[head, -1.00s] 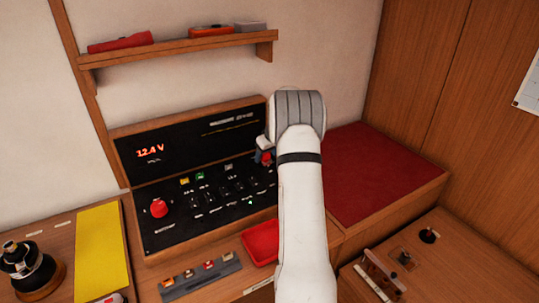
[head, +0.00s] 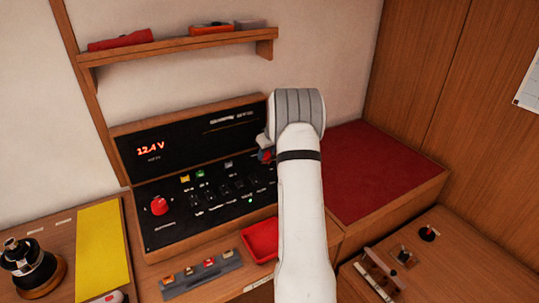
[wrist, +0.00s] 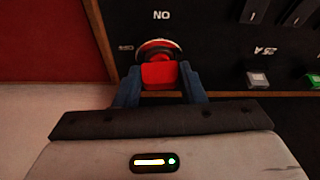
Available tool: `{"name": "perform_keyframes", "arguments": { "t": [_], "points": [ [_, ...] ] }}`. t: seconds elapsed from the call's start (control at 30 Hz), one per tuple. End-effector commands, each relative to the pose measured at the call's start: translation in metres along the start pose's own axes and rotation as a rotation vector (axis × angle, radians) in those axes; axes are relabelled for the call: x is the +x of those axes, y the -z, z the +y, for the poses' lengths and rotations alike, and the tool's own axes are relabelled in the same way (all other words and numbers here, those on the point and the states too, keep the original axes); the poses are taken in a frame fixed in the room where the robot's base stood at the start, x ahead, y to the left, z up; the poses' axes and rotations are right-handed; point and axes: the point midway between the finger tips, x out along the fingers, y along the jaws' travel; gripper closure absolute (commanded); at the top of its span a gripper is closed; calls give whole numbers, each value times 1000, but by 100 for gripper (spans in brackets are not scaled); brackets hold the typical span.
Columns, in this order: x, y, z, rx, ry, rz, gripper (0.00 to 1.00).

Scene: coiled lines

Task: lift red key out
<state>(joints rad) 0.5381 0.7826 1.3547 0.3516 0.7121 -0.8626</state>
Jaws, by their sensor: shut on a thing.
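The red key (wrist: 160,76) sits between the two blue fingers of my gripper (wrist: 160,80) in the wrist view, and the gripper is shut on it. Just beyond the key is a round red and silver switch (wrist: 158,48) on the black panel, beside the lettering "NO". I cannot tell whether the key is still seated in it. In the head view my gripper (head: 266,155) is at the right end of the panel (head: 190,215), largely hidden by my white arm. Only a little red shows there beside a blue finger.
A red knob (head: 158,206) is at the panel's left. A red tray (head: 262,241) and a grey rack (head: 202,275) of small coloured pieces lie in front. A red cushioned surface (head: 385,175) is right of my arm. A shelf (head: 180,48) hangs above.

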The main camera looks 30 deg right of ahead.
Motion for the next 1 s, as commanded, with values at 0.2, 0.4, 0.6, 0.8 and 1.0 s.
{"name": "perform_keyframes", "arguments": {
  "t": [0.2,0.4,0.6,0.8,1.0],
  "points": [
    [-11,5,1,-1,-2,3,85],
    [-47,20,1,0,-4,4,85],
    [-79,33,1,1,-2,3,85],
    [-93,38,1,1,-1,0,85],
    [-93,38,1,2,-1,0,85]
  ]
}}
